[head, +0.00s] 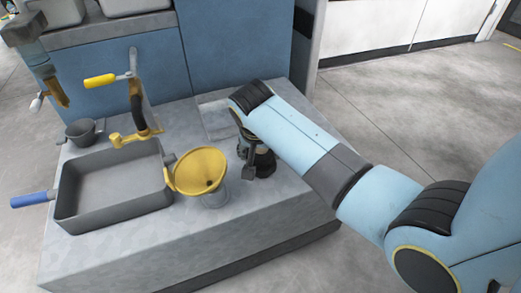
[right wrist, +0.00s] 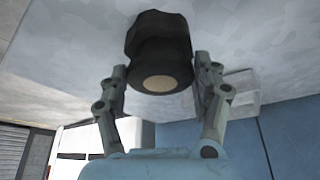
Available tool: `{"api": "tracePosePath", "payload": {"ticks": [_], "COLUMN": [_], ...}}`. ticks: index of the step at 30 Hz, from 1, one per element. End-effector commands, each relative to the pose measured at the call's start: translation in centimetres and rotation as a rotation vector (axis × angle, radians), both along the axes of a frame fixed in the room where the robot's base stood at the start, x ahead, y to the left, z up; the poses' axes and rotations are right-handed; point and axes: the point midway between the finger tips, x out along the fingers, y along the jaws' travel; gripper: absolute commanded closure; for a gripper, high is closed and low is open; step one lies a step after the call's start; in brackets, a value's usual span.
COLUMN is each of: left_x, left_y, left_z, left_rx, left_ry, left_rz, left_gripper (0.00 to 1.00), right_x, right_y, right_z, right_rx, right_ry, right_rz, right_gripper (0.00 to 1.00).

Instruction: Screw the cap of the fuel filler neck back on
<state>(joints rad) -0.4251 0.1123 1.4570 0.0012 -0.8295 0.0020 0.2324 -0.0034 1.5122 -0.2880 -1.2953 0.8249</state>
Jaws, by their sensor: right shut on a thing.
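My right gripper (head: 252,153) reaches down to the bench top beside the yellow funnel. In the right wrist view, its two fingers (right wrist: 161,72) are shut on a stout black round part with a beige disc on its end (right wrist: 160,83), which I take to be the cap on the filler neck. In the head view the dark neck (head: 263,163) is partly covered by the gripper. I cannot tell how far the cap is threaded. My left gripper does not show.
A yellow funnel (head: 202,170) stands close left of the right gripper. A grey tray (head: 112,187), a small dark cup (head: 84,132) and a yellow-handled crank (head: 134,100) are further left. A hanging nozzle (head: 57,90) is at upper left. The bench front right (head: 290,205) is clear.

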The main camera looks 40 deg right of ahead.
Motion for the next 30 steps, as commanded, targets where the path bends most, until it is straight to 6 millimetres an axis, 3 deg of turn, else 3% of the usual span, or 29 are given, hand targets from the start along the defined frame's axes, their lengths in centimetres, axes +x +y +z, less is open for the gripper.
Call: {"api": "tracePosePath", "payload": {"ticks": [1, 4, 8, 16, 26, 30], "left_x": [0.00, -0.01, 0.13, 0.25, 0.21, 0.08], "left_y": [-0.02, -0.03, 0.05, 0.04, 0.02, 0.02], "left_z": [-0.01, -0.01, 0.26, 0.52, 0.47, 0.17], "left_rx": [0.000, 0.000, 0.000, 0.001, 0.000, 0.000], "left_ry": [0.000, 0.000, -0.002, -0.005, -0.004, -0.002], "left_rz": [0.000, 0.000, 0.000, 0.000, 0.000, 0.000], "left_gripper": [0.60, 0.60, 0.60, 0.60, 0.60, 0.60], "right_x": [-0.02, -0.02, 0.11, 0.44, 0.28, 0.48], "right_y": [0.00, 0.00, 0.13, 0.31, 0.28, 0.31], "right_z": [-0.02, -0.02, 0.10, -0.06, -0.21, -0.32], "right_rx": [0.000, 0.000, 0.002, 0.000, -0.003, -0.005], "right_ry": [0.000, 0.000, 0.001, 0.001, 0.003, 0.005], "right_rz": [0.000, 0.000, -0.053, -0.412, -0.459, -0.596], "right_gripper": [0.58, 0.70, 0.70, 0.70, 0.70, 0.70]}}
